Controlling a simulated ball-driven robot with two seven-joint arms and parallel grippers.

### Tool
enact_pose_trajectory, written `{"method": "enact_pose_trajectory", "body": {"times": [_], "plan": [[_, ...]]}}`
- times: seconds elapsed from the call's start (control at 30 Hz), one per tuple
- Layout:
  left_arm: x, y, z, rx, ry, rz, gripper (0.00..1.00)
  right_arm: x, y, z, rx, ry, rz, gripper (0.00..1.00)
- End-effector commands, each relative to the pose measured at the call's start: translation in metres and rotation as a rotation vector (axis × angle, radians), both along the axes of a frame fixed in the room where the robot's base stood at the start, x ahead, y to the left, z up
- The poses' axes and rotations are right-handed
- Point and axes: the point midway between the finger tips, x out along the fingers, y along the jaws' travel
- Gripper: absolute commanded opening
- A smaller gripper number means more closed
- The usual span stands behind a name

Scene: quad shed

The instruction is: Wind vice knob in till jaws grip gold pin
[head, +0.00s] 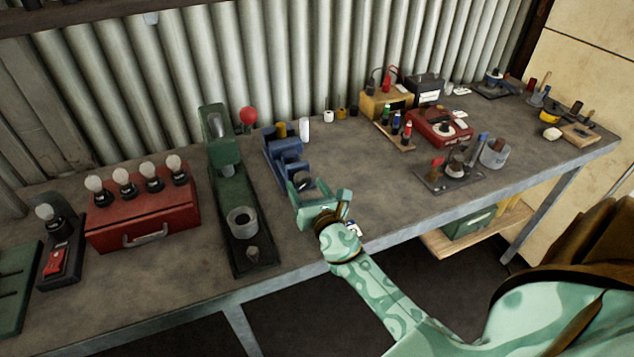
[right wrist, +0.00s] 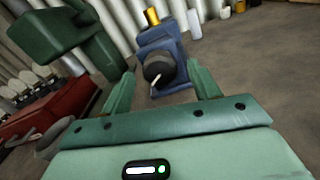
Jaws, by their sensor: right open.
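The blue vice (head: 283,152) stands on the bench, and it also shows in the right wrist view (right wrist: 160,42). The gold pin (head: 281,130) stands upright at its far end; the right wrist view shows its top (right wrist: 152,16). I cannot tell whether the jaws touch it. The dark round knob (right wrist: 159,68) with a pale handle (right wrist: 156,80) faces my right wrist camera. My right gripper (head: 319,192) is open at the near end of the vice. Its fingers lie either side of the knob in the wrist view, apart from it. My left gripper is out of view.
A green press (head: 222,150) stands close left of the vice, with a red toolbox (head: 145,215) beyond it. A white cylinder (head: 304,128) stands by the gold pin. A dark tray of tools (head: 448,180) lies to the right. Bare bench lies between vice and tray.

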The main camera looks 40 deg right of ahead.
Motion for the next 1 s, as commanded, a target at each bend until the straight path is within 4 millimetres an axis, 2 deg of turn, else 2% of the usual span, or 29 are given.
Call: {"method": "enact_pose_trajectory", "body": {"times": [0.17, 0.4, 0.6, 0.77, 1.0], "plan": [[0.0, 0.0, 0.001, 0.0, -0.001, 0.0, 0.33, -0.033, 0.008, -0.002, 0.001, 0.004, 0.0, 0.61], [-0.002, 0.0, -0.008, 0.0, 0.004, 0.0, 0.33, -0.098, 0.023, -0.004, 0.0, 0.006, 0.0, 0.61], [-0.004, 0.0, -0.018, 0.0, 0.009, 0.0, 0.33, -0.137, 0.033, -0.004, 0.0, 0.005, 0.001, 0.61], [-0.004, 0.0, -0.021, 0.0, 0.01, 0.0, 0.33, -0.151, 0.036, -0.002, 0.001, 0.003, 0.0, 0.61], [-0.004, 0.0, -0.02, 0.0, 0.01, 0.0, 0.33, -0.154, 0.037, 0.0, 0.001, 0.001, 0.0, 0.61]]}}
